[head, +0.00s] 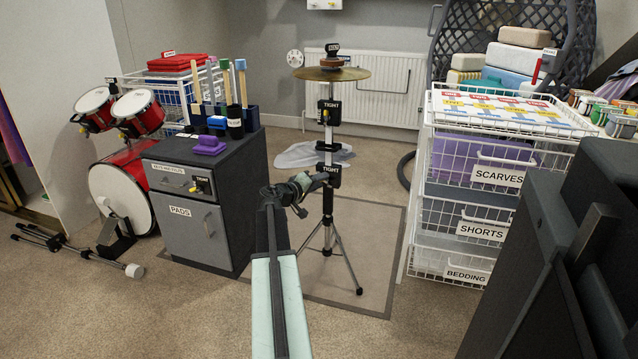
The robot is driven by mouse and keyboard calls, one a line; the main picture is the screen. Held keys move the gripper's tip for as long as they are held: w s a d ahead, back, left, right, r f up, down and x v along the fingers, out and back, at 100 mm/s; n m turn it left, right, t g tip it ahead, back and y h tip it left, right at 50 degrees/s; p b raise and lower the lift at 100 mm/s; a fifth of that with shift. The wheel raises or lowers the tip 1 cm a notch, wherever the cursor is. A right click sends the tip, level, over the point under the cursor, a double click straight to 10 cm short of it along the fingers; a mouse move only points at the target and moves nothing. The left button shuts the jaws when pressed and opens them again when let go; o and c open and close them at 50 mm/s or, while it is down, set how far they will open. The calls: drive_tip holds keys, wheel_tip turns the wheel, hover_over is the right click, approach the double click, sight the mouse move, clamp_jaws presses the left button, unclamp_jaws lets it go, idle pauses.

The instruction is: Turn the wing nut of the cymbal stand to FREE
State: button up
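The cymbal stand (329,205) stands upright on its tripod legs in the middle, with a brass cymbal (331,74) near its top. A small dark top piece (333,48) above the cymbal bears a label too small to read surely. I cannot tell which fitting is the wing nut. My gripper (308,194) is just left of the pole, below the lowest TIGHT label. Its dark fingers overlap the stand's dark parts, so contact and opening are unclear.
A grey cabinet (203,225) with a PADS door and red drums (128,175) stand left. White wire baskets (470,205) stand right. A fallen stand (75,250) lies on the carpet at left. A dark panel blocks the lower right. A flat mat (375,270) lies under the stand.

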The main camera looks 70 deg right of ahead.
drive_tip(key=shift+a, duration=0.15)
drive_tip(key=p+v, duration=0.1)
drive_tip(key=v, duration=0.6)
drive_tip(key=shift+a, duration=0.25)
drive_tip(key=shift+w, duration=0.15)
